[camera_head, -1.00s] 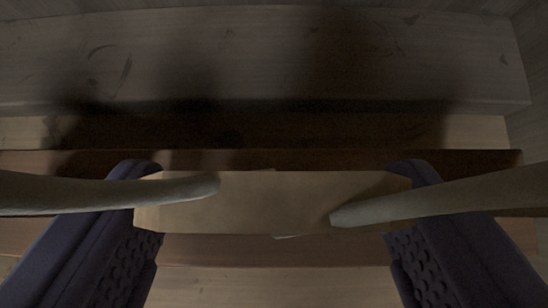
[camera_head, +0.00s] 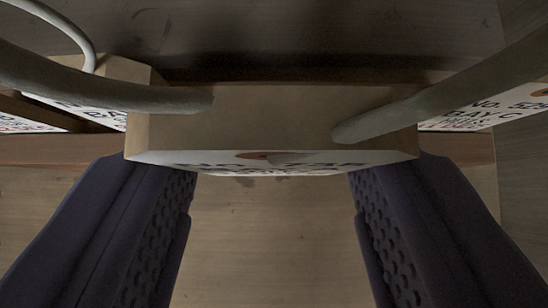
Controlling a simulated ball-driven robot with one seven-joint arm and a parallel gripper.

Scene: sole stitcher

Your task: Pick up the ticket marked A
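A tan block (camera_head: 270,112) lies across the middle of the view. Its near edge carries a white printed label (camera_head: 215,159), seen at a steep slant. Its print is too foreshortened to read fully, and I see no clear letter A. My gripper (camera_head: 270,172) has two dark blue fingers with dimpled pads, spread apart at the block's near side. Nothing shows in the gap between the pads below the block. The block hides the fingertips, so I cannot tell whether they touch it.
Another tan block with a white label (camera_head: 100,115) stands at the left. At the right, a white label (camera_head: 480,115) reads "BAY C". Grey curved rods (camera_head: 385,115) reach over the middle block from both sides. A brown wooden rail (camera_head: 50,150) runs behind the fingers.

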